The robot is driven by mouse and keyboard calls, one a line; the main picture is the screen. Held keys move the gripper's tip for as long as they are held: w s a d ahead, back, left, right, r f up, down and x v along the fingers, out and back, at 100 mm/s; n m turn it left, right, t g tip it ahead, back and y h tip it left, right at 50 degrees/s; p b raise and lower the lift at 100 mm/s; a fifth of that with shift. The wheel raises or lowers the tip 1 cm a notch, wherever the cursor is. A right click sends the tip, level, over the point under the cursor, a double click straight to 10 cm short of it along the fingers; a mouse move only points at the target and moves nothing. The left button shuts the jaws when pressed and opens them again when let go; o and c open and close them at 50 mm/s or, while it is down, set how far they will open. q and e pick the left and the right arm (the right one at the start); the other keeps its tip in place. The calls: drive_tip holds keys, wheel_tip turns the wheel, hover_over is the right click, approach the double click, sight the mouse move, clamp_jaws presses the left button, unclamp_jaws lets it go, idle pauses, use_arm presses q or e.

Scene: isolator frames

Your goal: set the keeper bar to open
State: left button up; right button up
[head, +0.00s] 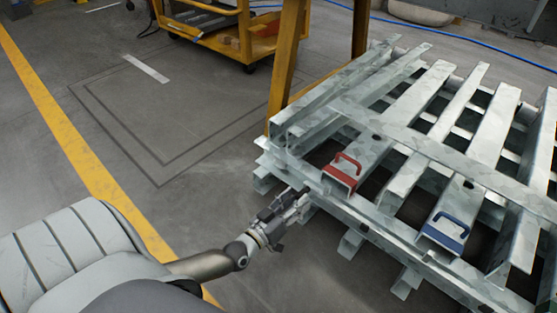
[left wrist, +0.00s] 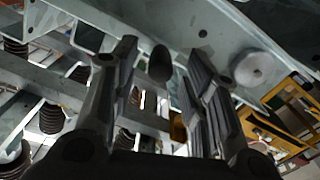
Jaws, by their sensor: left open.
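The galvanised steel frame (head: 415,140) fills the right of the head view. It carries a bar end with a red handle (head: 346,160) at its near left and another with a blue handle (head: 447,226) further right. I cannot tell for sure which part is the keeper bar. My left gripper (head: 293,200) is at the frame's near left corner, below and left of the red handle. In the left wrist view its two fingers (left wrist: 160,85) are apart, with a dark rounded knob (left wrist: 160,64) showing between them. I cannot tell whether they touch it. My right gripper is out of view.
In the left wrist view several coil springs (left wrist: 50,117) and a pale round boss (left wrist: 258,69) show on the frame. A yellow post (head: 287,55) and yellow cart (head: 225,40) stand behind. The floor to the left (head: 180,130) is clear.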

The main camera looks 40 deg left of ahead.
use_arm(q)
drive_tip(key=s, duration=0.8)
drive_tip(key=shift+s+a, duration=0.3)
